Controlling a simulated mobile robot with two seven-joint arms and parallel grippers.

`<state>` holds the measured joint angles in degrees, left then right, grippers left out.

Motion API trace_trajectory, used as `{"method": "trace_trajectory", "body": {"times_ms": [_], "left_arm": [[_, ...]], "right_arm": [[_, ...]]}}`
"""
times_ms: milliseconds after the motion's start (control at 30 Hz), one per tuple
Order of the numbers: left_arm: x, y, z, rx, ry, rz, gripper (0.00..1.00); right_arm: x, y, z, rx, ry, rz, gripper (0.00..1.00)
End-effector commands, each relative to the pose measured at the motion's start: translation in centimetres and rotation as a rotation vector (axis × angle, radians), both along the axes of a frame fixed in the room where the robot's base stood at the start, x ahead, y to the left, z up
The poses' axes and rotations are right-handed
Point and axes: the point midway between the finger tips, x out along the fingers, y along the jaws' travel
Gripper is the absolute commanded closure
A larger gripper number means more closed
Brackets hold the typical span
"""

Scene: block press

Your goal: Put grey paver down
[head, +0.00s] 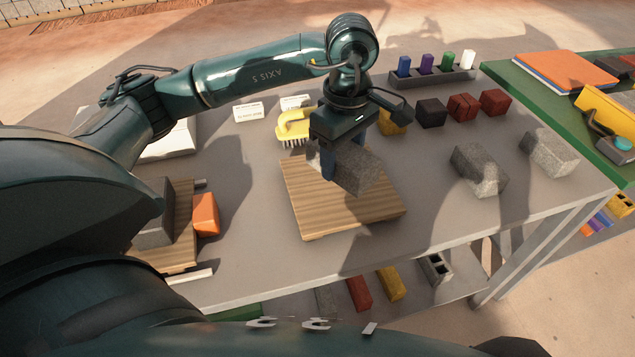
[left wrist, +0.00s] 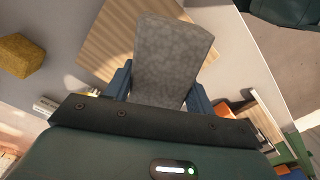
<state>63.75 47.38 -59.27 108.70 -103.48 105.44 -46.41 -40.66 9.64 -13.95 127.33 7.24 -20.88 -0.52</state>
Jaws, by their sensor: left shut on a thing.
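A grey speckled paver (head: 357,171) is held between the blue fingers of my left gripper (head: 342,160). The left gripper is shut on it, over a slatted wooden board (head: 312,218) on the grey table. In the left wrist view the paver (left wrist: 170,55) fills the space between the two fingers (left wrist: 160,88), with the board (left wrist: 110,32) behind it. The paver looks tilted in the head view. I cannot tell whether its underside touches the board. My right gripper is not in view.
Two other grey blocks (head: 479,170) (head: 550,152) stand at the right. Dark and red blocks (head: 431,113) (head: 464,107) and a yellow block (head: 391,122) line the back. A yellow brush (head: 294,126) lies behind the board. An orange block (head: 206,214) is at left.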

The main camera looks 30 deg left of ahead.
Motion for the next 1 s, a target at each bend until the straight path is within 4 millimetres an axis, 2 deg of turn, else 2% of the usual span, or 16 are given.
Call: {"method": "trace_trajectory", "body": {"times_ms": [400, 800, 1000], "left_arm": [[-0.1, 1.9, 1.7, 0.000, -0.004, 1.022, 0.97], [-0.3, 3.5, 3.0, -0.002, -0.002, 1.998, 0.97], [-0.4, 4.2, 3.5, -0.002, -0.002, 2.387, 0.97]], "right_arm": [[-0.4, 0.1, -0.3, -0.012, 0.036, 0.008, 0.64], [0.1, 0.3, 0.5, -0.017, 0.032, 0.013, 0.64], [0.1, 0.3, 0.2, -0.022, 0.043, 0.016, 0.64]]}}
